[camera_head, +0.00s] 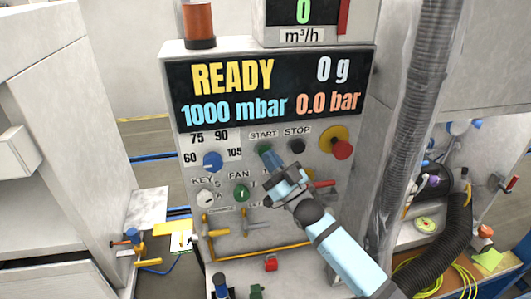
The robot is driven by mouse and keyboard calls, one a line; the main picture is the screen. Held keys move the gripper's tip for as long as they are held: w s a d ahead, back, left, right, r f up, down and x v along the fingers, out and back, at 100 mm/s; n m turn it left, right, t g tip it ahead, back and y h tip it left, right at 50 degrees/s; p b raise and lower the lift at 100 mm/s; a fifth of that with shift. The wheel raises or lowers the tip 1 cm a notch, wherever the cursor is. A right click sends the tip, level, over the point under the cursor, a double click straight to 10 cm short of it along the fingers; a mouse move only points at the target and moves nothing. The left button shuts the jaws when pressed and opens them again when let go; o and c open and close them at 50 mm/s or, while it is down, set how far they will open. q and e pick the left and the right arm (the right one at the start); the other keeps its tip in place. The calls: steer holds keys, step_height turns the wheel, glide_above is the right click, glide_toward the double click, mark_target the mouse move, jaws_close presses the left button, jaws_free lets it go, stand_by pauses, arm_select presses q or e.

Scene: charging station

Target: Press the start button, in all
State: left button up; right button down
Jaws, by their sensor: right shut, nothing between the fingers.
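The control panel (222,145) stands upright in front of me, with a display (275,88) reading READY, 0 g, 1000 mbar and 0.0 bar. The green start button (264,148) sits under the START label. My right arm comes in from the lower right, and my right gripper (272,161) is shut and empty, its tips at or just below the start button. I cannot tell whether they touch it. The black stop button (297,146) is to its right. My left gripper is not in view.
A red emergency knob on yellow (341,149) is right of the stop button. A blue knob (212,161), key switch (205,197) and green fan knob (241,192) are on the panel's left. A thick grey hose (418,110) runs down the right side.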

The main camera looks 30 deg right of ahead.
steer(key=shift+w+d, duration=0.1)
steer(key=shift+w, duration=0.3)
stand_by(0.3)
steer(key=shift+s+a, duration=0.2)
steer(key=shift+s, duration=0.65)
steer(key=s+p, duration=0.1)
steer(key=s, duration=0.1)
steer(key=s+a+p, duration=0.1)
steer(key=s, duration=0.1)
steer(key=shift+s+a, duration=0.15)
steer(key=shift+s, duration=0.25)
stand_by(0.7)
